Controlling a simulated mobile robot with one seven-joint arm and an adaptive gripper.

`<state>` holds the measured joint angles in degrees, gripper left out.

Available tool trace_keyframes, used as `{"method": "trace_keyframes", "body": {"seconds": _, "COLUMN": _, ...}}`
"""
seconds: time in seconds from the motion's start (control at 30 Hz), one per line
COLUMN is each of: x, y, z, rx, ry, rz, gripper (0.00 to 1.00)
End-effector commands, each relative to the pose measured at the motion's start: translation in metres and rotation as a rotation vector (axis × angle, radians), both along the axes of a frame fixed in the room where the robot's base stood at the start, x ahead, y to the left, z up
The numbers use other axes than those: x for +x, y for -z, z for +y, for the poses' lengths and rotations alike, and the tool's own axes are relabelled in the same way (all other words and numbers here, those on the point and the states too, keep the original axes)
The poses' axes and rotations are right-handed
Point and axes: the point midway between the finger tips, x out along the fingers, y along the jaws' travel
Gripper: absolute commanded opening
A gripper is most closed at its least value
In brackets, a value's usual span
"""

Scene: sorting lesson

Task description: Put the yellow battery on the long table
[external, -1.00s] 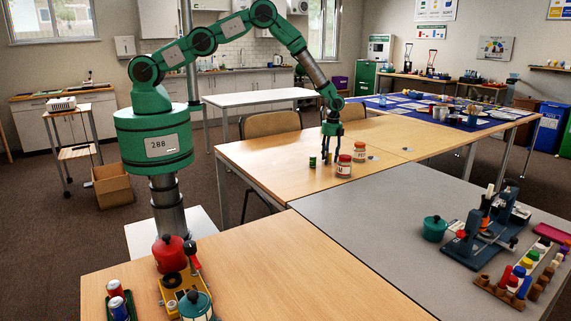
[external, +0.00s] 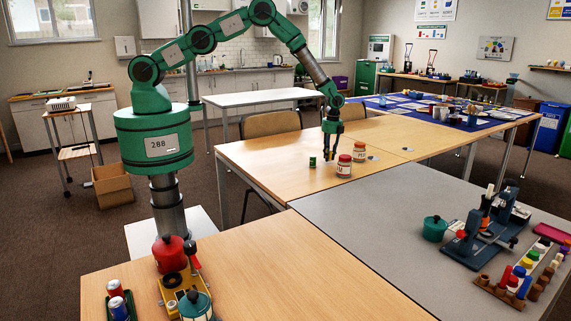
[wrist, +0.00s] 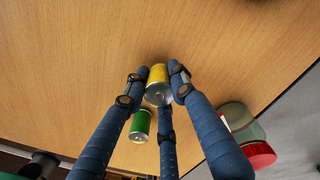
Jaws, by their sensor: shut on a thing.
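The yellow battery (wrist: 158,74) has a silver end and sits between my dark blue fingers in the wrist view. My gripper (external: 327,153) is shut on it, low over the wooden table (external: 262,158). In the external view the fingers mostly hide the yellow battery. I cannot tell whether it touches the table top. A green battery (wrist: 140,124) is close beside it in the wrist view, and stands left of my gripper (external: 312,162) in the external view. I cannot tell which surface is the long table.
A jar with a red lid (external: 344,166) stands just right of my gripper, with an orange-lidded jar (external: 360,152) behind it. A grey table (external: 375,215) adjoins in front, holding a teal pot (external: 434,229). The wooden table's left part is clear.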

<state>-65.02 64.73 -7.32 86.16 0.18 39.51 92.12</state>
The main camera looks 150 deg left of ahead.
Motion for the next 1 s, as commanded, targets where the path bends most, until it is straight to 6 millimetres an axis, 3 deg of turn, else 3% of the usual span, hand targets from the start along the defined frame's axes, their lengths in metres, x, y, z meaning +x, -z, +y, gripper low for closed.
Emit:
{"method": "trace_keyframes", "body": {"seconds": 0.2, "x": 0.0, "y": -0.027, "z": 0.001, "rx": 0.003, "ry": 0.0, "rz": -0.001, "gripper": 0.0}}
{"method": "trace_keyframes", "body": {"seconds": 1.0, "x": -0.06, "y": -0.036, "z": -0.118, "rx": 0.001, "ry": 0.0, "rz": 0.0, "gripper": 0.0}}
